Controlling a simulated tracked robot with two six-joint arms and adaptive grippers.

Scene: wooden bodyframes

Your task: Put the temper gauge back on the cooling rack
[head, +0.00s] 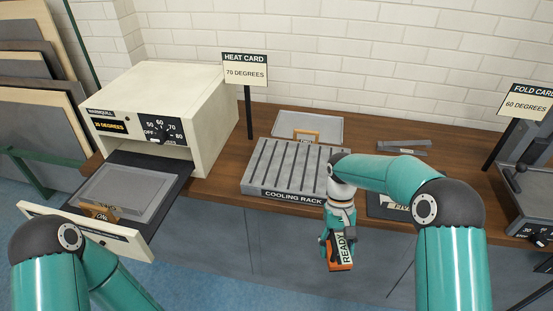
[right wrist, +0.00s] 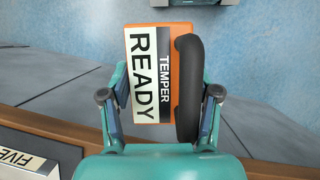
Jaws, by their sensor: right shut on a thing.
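The temper gauge (head: 341,254) is an orange block with a black handle and a label reading TEMPER READY; the label shows clearly in the right wrist view (right wrist: 150,75). My right gripper (head: 338,240) is shut on it, one finger on each side, and holds it out in front of the counter's front edge. The cooling rack (head: 285,165) is a grey slatted rack on the counter, left of and behind the gauge. My right forearm covers the rack's right edge. My left arm shows at the lower left, but its gripper is not in view.
A cream oven (head: 165,105) with its drawer (head: 85,235) pulled out stands left; a tray lies in the drawer. A grey tray (head: 333,124) lies behind the rack. A HEAT CARD sign (head: 245,70) stands behind. A press-like machine (head: 530,180) is at the right.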

